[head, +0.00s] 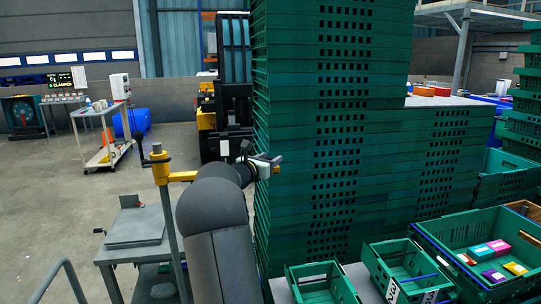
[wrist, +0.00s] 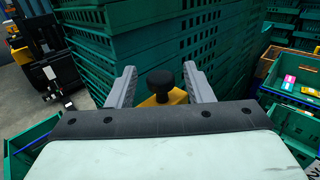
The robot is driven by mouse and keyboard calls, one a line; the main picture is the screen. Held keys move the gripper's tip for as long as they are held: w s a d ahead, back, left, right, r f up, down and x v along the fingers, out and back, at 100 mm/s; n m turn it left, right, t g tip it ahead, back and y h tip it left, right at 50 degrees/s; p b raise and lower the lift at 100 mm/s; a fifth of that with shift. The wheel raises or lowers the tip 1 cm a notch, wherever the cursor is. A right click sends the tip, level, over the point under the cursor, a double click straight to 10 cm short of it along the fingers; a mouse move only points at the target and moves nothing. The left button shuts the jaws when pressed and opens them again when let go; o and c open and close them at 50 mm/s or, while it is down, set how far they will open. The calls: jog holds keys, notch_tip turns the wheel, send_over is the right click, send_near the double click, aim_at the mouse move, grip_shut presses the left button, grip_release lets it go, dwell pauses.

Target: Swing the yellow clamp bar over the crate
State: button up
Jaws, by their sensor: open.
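The yellow clamp bar (head: 182,176) reaches right from a yellow collar on an upright post (head: 168,215) in the head view. My arm hides its middle. In the wrist view the bar's yellow end (wrist: 176,97) carries a black knob (wrist: 160,82). My gripper (wrist: 159,70) is open, one grey finger on each side of the knob; contact with either finger cannot be made out. In the head view my gripper (head: 268,163) is at the near face of the tall stack of green crates (head: 290,110). Which crate belongs to the clamp cannot be told.
Open green crates (head: 321,283) stand at the lower right, one crate (head: 440,222) holding several coloured packages (head: 497,247). A grey metal stand (head: 135,230) is left of the post. A forklift (head: 233,100) stands behind. The floor at left is mostly clear.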

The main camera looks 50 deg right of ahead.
jog(key=shift+d, duration=0.65)
grip_shut()
jog(key=shift+a, duration=0.15)
